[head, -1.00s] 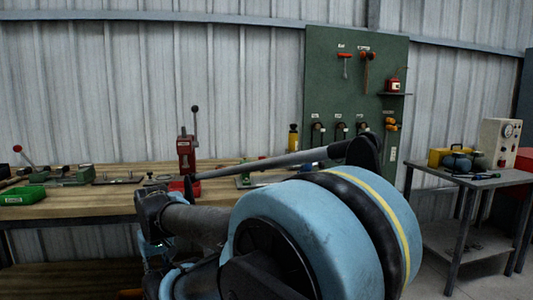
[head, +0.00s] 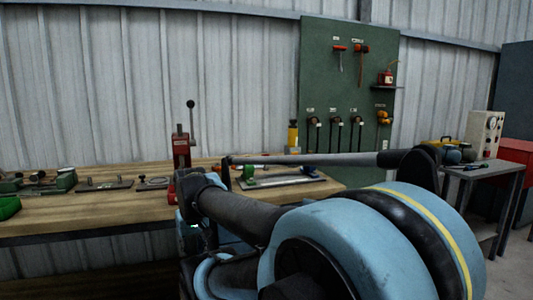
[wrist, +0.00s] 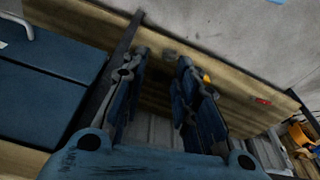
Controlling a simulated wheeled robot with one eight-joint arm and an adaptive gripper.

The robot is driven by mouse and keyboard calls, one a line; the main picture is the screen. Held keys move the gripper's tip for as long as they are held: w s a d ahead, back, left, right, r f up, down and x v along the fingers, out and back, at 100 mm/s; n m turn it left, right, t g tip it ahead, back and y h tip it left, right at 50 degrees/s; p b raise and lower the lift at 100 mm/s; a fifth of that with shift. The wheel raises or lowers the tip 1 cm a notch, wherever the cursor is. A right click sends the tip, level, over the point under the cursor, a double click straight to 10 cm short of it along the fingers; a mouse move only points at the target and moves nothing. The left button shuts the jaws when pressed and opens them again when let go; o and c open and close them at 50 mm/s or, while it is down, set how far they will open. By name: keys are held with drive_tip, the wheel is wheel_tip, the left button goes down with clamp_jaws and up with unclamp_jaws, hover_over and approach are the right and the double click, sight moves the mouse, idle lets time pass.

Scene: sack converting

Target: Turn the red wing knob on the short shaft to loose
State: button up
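I cannot make out a red wing knob or a short shaft in either view; my arm covers the lower middle of the head view. My gripper (wrist: 160,85) shows in the wrist view with its two blue and dark fingers apart and nothing between them. It is open. Beyond the fingers is a wooden board or bench edge (wrist: 235,92) with a small red mark or part (wrist: 262,100), too small to identify. In the head view the gripper is not clearly visible.
A wooden workbench (head: 70,222) carries a red lever press (head: 181,150), green fixtures (head: 60,180) and a green bin (head: 8,207). A green tool board (head: 347,70) stands behind it. A grey side table (head: 490,170) stands right, with floor clear beside it.

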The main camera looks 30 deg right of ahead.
drive_tip(key=w+d+r+m, duration=0.45)
drive_tip(key=w+r, duration=0.45)
drive_tip(key=r, duration=0.4)
wheel_tip(320, 180, up, 26)
drive_tip(key=m+g, duration=0.2)
drive_tip(key=m, duration=1.4)
hover_over(266, 156)
drive_tip(key=f, duration=1.7)
drive_tip(key=shift+w, duration=0.25)
clamp_jaws()
drive_tip(key=shift+d, duration=0.3)
drive_tip(key=shift+a, duration=0.2)
